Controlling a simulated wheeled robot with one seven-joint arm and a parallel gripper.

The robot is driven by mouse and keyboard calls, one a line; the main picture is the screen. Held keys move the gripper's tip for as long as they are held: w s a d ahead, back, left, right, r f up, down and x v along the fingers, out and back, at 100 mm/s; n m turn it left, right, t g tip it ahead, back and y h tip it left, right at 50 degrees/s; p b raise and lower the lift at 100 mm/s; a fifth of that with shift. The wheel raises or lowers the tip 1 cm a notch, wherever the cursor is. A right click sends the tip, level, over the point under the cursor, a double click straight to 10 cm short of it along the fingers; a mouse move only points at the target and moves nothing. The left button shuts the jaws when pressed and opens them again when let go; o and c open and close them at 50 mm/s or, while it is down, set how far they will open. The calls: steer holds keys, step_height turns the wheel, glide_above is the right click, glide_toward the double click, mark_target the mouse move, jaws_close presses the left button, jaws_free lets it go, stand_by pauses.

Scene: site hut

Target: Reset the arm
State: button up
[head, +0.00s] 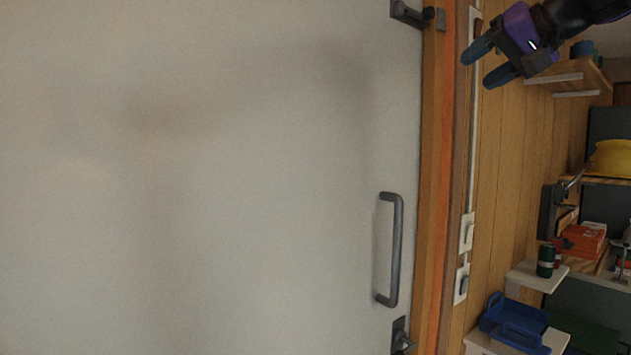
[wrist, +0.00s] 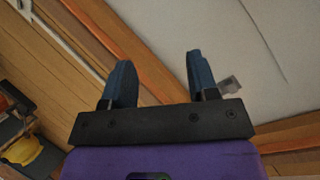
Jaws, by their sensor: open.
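My gripper (head: 483,63) is at the upper right in the head view, raised in front of the wood-plank wall. Its two blue fingers are spread apart with nothing between them. In the wrist view my gripper (wrist: 158,75) also shows open and empty, with the plank wall and door frame behind it. My arm reaches in from the top right corner of the head view. No object is in contact with the fingers as far as I can see.
A large white door (head: 220,180) with a grey pull handle (head: 397,250) fills the left. An orange-brown door frame (head: 436,180) borders it. At right are wall shelves (head: 570,76), a blue tray (head: 515,318), a green can (head: 545,261) and a yellow helmet (head: 610,158).

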steer(key=s+f+g+h, duration=0.2)
steer(key=s+f, duration=0.5)
steer(key=f, duration=0.4)
steer(key=s+d+f+g+h, duration=0.1)
steer(key=s+f+g+h, duration=0.1)
steer(key=s+f, duration=0.6)
steer(key=s+f+n+g+h, duration=0.1)
steer(key=s+f+h, duration=0.2)
steer(key=s+f, duration=0.4)
step_height(320, 180, down, 7)
steer(key=shift+s+d+r+g, duration=0.15)
steer(key=shift+s+d+g, duration=0.2)
steer(key=shift+d+g, duration=0.05)
steer(key=shift+s+r, duration=0.15)
steer(key=shift+s, duration=0.1)
